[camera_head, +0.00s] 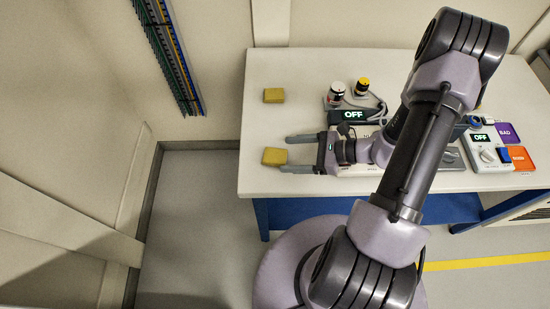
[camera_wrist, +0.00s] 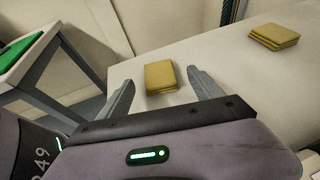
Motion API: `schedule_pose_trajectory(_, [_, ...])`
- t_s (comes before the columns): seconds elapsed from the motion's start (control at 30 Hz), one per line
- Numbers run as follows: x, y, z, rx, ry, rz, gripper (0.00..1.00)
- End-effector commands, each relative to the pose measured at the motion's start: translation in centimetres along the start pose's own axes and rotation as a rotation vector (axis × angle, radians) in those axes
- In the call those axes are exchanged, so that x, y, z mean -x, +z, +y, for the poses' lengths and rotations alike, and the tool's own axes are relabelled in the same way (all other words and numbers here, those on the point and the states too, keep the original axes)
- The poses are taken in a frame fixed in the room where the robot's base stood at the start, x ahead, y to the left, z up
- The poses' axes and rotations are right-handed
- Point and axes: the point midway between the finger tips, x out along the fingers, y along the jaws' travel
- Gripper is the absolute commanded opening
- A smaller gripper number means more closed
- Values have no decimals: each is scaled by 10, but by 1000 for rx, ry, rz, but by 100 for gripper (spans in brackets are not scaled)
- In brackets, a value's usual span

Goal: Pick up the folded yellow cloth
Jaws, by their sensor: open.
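Two folded yellow cloths lie on the white table. The nearer yellow cloth (camera_head: 274,157) is near the table's left edge, and in the wrist view this cloth (camera_wrist: 160,77) lies between and just beyond my fingers. The farther yellow cloth (camera_head: 273,95) is farther back, and it shows at the upper right of the wrist view (camera_wrist: 274,37). My gripper (camera_head: 289,154) is open, with its fingers pointing left. In the wrist view my gripper (camera_wrist: 160,88) has an empty gap, its two fingers on either side of the nearer cloth. I cannot tell whether they touch it.
The white table (camera_head: 305,80) is bare around the cloths. Right of them stand a dark box reading OFF (camera_head: 354,114), a white device (camera_head: 488,150), and purple BAD (camera_head: 505,133) and orange (camera_head: 519,157) tiles. A cable bundle (camera_head: 172,60) runs down the left wall.

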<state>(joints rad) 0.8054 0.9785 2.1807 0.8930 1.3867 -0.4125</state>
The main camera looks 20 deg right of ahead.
Motion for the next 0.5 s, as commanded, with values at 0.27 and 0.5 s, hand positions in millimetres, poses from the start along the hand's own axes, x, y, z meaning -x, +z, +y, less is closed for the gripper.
schedule_pose_trajectory(0.27, [-38,-2,3,0,2,0,75])
schedule_pose_trajectory(0.5, [-38,-1,2,0,1,0,60])
